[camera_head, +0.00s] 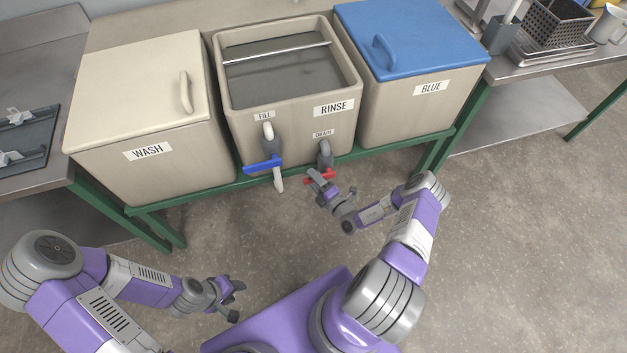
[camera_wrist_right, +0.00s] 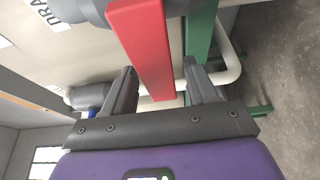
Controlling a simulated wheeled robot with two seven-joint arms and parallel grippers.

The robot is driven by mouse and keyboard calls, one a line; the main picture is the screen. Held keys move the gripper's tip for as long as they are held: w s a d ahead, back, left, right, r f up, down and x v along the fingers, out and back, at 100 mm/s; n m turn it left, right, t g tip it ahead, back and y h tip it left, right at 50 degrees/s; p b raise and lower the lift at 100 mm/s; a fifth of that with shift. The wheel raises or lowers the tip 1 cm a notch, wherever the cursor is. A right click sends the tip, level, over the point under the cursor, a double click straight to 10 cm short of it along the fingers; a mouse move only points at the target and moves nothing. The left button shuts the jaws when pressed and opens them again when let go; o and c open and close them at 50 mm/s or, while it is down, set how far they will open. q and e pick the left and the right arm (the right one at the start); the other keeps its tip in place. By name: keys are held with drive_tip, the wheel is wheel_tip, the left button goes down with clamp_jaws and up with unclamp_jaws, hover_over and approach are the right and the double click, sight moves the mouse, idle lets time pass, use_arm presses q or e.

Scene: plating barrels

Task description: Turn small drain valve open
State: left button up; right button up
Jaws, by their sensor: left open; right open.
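The drain valve under the DRAIN label has a grey body (camera_head: 325,154) and a red handle (camera_head: 322,177), on the front of the RINSE tank (camera_head: 292,110). In the right wrist view the red handle (camera_wrist_right: 145,45) reaches down between the spread fingers of my right gripper (camera_wrist_right: 165,90). My right gripper (camera_head: 318,180) is open at the handle in the head view; I cannot tell whether a finger touches it. My left gripper (camera_head: 236,300) is open and empty, low at the left, away from the tanks.
The fill valve with a blue handle (camera_head: 262,163) and a pale spout is left of the drain valve. The WASH tank (camera_head: 150,170) and BLUE tank (camera_head: 415,105) flank the RINSE tank. A green frame rail (camera_head: 195,190) runs below. The floor in front is clear.

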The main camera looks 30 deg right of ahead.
drive_tip(key=shift+w, duration=0.2)
drive_tip(key=shift+c, duration=0.4)
clamp_jaws()
drive_tip(key=shift+s, duration=0.15)
